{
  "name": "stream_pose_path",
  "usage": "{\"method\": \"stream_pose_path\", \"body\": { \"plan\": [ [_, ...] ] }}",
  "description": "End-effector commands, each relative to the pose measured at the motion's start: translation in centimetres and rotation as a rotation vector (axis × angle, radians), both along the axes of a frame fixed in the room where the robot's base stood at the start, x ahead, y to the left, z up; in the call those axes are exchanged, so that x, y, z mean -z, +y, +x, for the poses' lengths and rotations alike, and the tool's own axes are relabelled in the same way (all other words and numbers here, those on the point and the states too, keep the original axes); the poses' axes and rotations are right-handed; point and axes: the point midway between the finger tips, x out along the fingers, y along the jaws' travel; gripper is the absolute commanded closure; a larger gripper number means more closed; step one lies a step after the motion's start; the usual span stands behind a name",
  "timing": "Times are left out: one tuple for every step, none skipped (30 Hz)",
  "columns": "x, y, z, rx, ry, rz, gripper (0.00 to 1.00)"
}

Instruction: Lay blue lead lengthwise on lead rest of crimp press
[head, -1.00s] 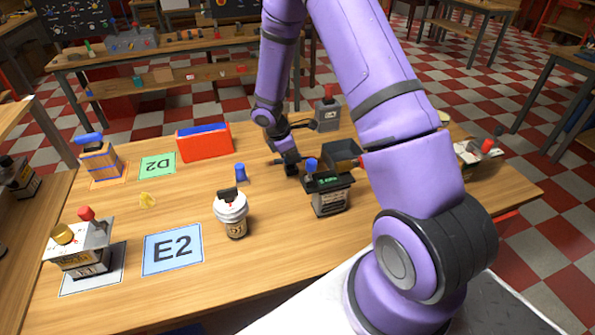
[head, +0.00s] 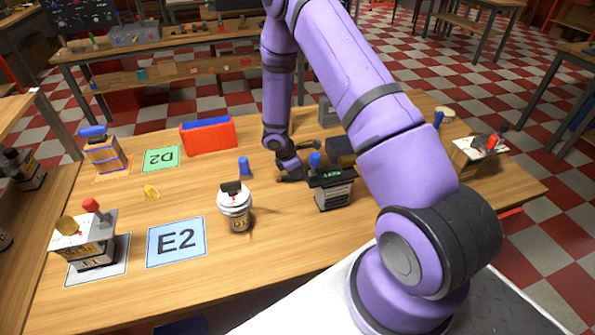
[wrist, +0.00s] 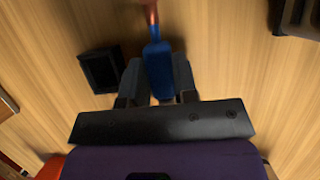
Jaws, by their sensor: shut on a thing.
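In the wrist view the blue lead (wrist: 158,68), with a copper-coloured end pointing to the top of the picture, lies between the fingers of my gripper (wrist: 160,85). My gripper is shut on it. In the head view my gripper (head: 291,174) is low over the table, left of a dark boxed device (head: 334,192) with a green display. A blue knob-like top (head: 315,159) shows at that device. I cannot tell which device is the crimp press, and no lead rest is clearly visible. The lead cannot be made out in the head view.
A blue peg-like piece (head: 244,166) and a white-lidded cup (head: 234,207) stand left of my gripper. A red bin (head: 208,138) is behind them. A small dark box (wrist: 102,70) lies beside the gripper in the wrist view. Bare wood shows around the E2 card (head: 175,241).

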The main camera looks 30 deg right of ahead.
Motion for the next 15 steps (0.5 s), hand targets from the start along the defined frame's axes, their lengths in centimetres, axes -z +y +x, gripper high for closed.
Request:
{"method": "stream_pose_path", "body": {
  "plan": [
    [0.1,-0.02,0.02,0.001,0.0,0.0,1.0],
    [0.09,-0.02,0.02,0.001,-0.001,0.0,1.0],
    [0.06,-0.02,0.03,0.001,-0.002,0.0,1.0],
    [0.05,-0.02,0.04,0.001,-0.001,0.0,1.0],
    [0.05,-0.02,0.04,0.001,-0.001,0.0,1.0],
    [0.05,-0.02,0.04,0.001,-0.001,0.0,1.0],
    [0.07,-0.02,0.03,0.001,-0.001,0.0,1.0],
    [0.13,-0.02,0.03,0.001,-0.001,0.0,1.0],
    [0.22,-0.01,0.03,0.001,0.0,0.0,1.0],
    [0.31,-0.02,0.03,0.001,0.0,0.0,1.0],
    [0.34,-0.03,0.03,0.001,0.0,0.0,0.71],
    [0.3,-0.04,0.04,0.001,-0.002,0.0,0.62],
    [0.29,-0.03,0.03,0.001,-0.002,0.0,0.55],
    [0.29,-0.03,0.03,0.001,-0.002,0.0,0.48],
    [0.29,-0.03,0.03,0.001,-0.002,0.0,0.47]
  ]
}}
